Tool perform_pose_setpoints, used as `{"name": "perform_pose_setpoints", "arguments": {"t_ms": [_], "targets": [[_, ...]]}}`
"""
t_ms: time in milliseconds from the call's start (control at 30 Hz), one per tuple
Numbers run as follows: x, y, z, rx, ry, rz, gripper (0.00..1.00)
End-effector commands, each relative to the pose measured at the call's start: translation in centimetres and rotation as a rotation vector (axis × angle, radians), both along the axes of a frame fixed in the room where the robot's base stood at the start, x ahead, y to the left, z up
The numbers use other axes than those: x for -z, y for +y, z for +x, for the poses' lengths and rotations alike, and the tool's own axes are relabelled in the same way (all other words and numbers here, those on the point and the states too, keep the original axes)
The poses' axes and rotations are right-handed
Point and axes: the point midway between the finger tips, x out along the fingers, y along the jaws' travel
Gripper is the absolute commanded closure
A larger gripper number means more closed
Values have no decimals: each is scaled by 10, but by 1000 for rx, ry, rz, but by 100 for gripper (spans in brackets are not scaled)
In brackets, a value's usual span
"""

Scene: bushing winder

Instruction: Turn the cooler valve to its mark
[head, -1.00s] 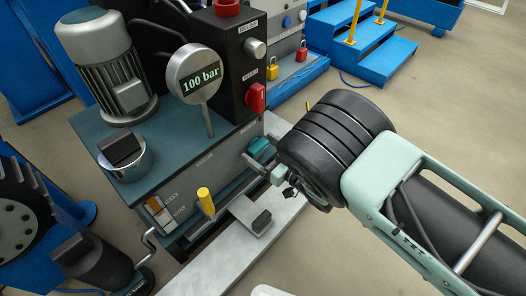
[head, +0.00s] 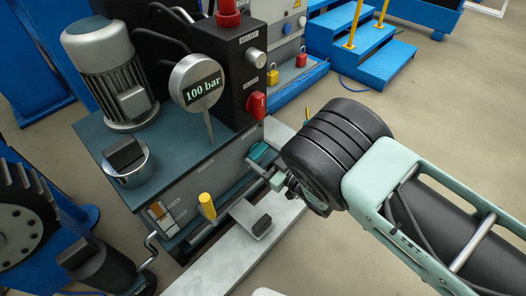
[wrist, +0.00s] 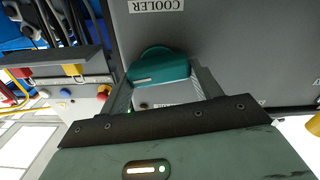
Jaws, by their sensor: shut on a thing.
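The cooler valve is a teal handle (head: 258,152) on the grey front of the power unit. It also shows in the wrist view as a rounded teal grip (wrist: 158,68) below the COOLER label (wrist: 157,6). My gripper (wrist: 161,74) is shut on it, with one grey finger at each side. In the head view my gripper (head: 266,168) reaches the handle from the right, and my wrist hides part of the area. A small label below the handle is partly covered by my gripper. I cannot make out the valve's mark.
A gauge reading 100 bar (head: 196,84) stands on the unit's top, near a motor (head: 108,75). A red knob (head: 256,105) is on the black box above the valve. A yellow handle (head: 207,206) sticks out left of my gripper. Open floor lies at right.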

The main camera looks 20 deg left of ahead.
Motion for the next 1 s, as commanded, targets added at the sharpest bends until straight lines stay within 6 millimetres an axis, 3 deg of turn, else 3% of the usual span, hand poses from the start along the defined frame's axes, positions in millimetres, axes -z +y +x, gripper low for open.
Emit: {"name": "perform_pose_setpoints", "arguments": {"t_ms": [1000], "targets": [[3, 1, -5, -2, -882, -367, 59]]}}
